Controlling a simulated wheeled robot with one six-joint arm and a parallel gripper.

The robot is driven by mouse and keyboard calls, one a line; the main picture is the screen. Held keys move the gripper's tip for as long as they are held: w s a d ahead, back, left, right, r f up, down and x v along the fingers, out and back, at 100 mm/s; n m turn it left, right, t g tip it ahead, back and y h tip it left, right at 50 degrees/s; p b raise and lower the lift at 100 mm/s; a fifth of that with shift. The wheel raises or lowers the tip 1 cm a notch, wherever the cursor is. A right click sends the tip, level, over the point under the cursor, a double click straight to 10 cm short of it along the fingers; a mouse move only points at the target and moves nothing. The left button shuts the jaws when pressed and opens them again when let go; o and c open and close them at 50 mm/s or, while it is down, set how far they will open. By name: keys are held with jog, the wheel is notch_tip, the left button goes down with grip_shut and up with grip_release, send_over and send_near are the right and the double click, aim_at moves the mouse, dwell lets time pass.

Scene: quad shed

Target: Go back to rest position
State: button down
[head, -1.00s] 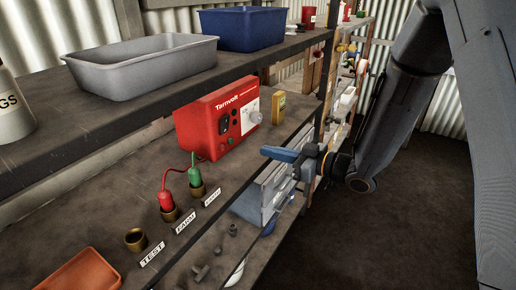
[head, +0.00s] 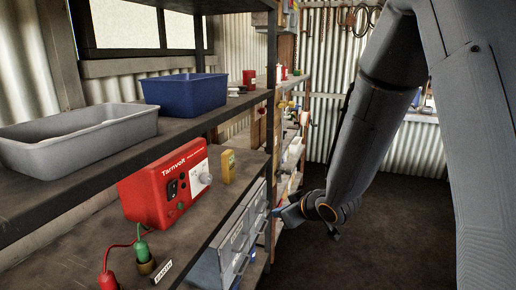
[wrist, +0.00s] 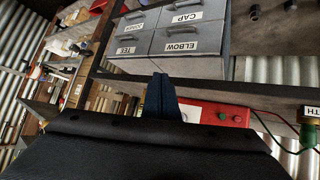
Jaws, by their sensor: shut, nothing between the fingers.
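My gripper (wrist: 161,98) shows in the wrist view as two dark blue fingers pressed together, with nothing between them. In the head view my gripper (head: 290,213) is small and partly hidden by my own arm, out in front of the shelf edge beside the grey drawer unit. My arm hangs down on the right side of the head view, clear of the shelves.
The red Tarnvolt box (head: 165,190) and a yellow device (head: 228,166) stand on the lower shelf. A grey tray (head: 75,140) and blue bin (head: 185,94) sit above. Grey labelled drawers (wrist: 180,40) are close to my gripper. The dark floor on the right is clear.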

jog(key=s+d+m+g+h, duration=0.1)
jog(key=s+d+m+h, duration=0.3)
jog(key=d, duration=0.4)
jog(key=s+d+m+g, duration=0.2)
jog(key=s+g, duration=0.1)
jog(key=s, duration=0.6)
jog(key=s+d+m+g+h, duration=0.1)
jog(key=s+d+m+g, duration=0.1)
jog(key=s, duration=0.8)
jog(key=shift+s+d+g+h, duration=0.3)
jog(key=shift+d+g, duration=0.45)
jog(key=shift+g, duration=0.15)
jog(key=shift+r, duration=0.1)
